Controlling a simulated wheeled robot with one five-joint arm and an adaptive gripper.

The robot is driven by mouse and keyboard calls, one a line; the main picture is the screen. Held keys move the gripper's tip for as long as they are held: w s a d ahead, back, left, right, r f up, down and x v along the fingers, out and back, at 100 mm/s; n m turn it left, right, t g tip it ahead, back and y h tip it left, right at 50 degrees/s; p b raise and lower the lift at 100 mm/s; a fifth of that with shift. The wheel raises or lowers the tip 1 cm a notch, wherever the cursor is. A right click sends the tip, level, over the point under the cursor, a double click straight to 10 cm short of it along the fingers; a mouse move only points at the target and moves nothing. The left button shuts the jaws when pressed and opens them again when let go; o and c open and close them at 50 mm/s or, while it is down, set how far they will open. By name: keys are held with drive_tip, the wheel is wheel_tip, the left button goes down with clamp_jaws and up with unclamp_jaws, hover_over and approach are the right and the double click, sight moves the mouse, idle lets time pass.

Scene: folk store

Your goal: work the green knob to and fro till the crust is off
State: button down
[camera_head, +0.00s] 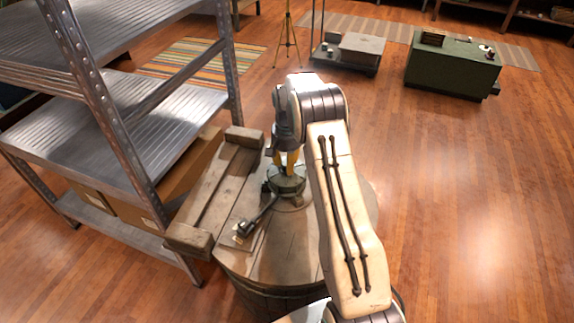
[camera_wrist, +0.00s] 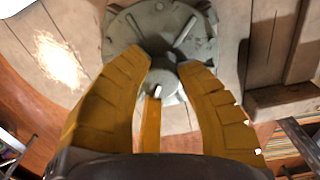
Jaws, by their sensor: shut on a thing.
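A grey-green round fitting (camera_head: 287,186) sits on top of a wooden barrel (camera_head: 268,252). In the wrist view its spoked disc (camera_wrist: 122,32) shows with a small greenish knob (camera_wrist: 161,80) at the centre. My gripper (camera_head: 289,160) points down onto it from above. In the wrist view the yellow fingers of my gripper (camera_wrist: 164,65) stand on either side of the knob, shut on it.
A metal shelf unit (camera_head: 100,110) is close on the left. A green chest (camera_head: 452,70) and a low cart (camera_head: 352,52) stand far back. The floor at right (camera_head: 480,200) is clear.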

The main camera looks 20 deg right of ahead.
drive_tip(key=n, duration=0.4)
drive_tip(key=shift+f+n+b, duration=0.1)
drive_tip(key=shift+n+b, duration=0.2)
drive_tip(key=shift+b, duration=0.05)
drive_tip(key=n, duration=0.3)
drive_tip(key=shift+n, duration=0.3)
drive_tip(key=n, duration=0.4)
drive_tip(key=shift+b, duration=0.35)
drive_tip(key=shift+n, duration=2.1)
drive_tip(key=c, duration=0.8)
unclamp_jaws()
drive_tip(key=shift+r, duration=0.2)
